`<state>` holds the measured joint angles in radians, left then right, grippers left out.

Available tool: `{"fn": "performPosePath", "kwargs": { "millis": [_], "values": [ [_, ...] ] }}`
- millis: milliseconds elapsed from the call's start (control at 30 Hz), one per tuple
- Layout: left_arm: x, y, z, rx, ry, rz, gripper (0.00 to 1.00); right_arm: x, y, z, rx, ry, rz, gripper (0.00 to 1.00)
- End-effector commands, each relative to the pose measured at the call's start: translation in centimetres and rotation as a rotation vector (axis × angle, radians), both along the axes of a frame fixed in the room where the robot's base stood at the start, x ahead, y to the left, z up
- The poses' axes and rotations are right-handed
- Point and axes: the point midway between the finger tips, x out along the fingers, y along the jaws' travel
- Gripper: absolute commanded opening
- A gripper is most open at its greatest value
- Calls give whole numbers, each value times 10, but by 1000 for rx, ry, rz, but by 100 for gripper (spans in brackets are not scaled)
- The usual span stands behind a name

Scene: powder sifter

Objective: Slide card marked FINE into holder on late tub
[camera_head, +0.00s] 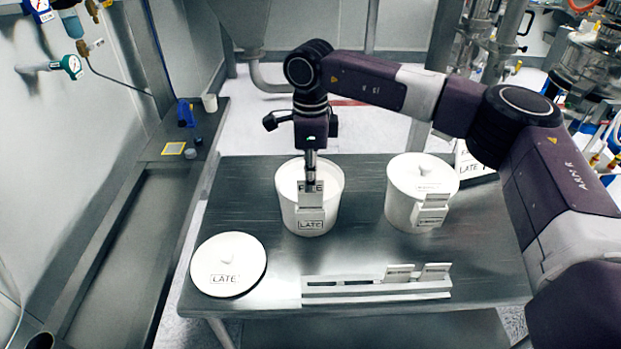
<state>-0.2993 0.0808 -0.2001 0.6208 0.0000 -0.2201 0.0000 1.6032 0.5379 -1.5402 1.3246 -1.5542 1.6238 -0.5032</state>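The late tub (286,192) is white, open-topped and stands on the steel table, with a LATE label (311,225) low on its front. My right gripper (310,187) reaches down over the tub's front rim, shut on a white card (302,198). The card's dark lettering is partly hidden by the fingers; it looks like FINE. The card is upright at the holder (311,214) on the tub's front, above the LATE label. I cannot tell how deep it sits in the holder. My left gripper is not in view.
A lid marked LATE (229,259) lies at the table's left front. A lidded white tub (399,190) with its own front holder stands to the right. A slotted rack (340,291) at the front holds two cards (399,272). A sign stands behind the lidded tub.

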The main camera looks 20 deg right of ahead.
Motion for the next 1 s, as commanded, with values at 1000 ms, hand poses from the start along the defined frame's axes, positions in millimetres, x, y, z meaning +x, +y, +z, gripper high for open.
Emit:
{"fn": "performPosePath", "kwargs": {
  "millis": [1000],
  "values": [
    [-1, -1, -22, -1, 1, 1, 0, 0, 0, -28, 0, 0, 0, 0]
  ]
}}
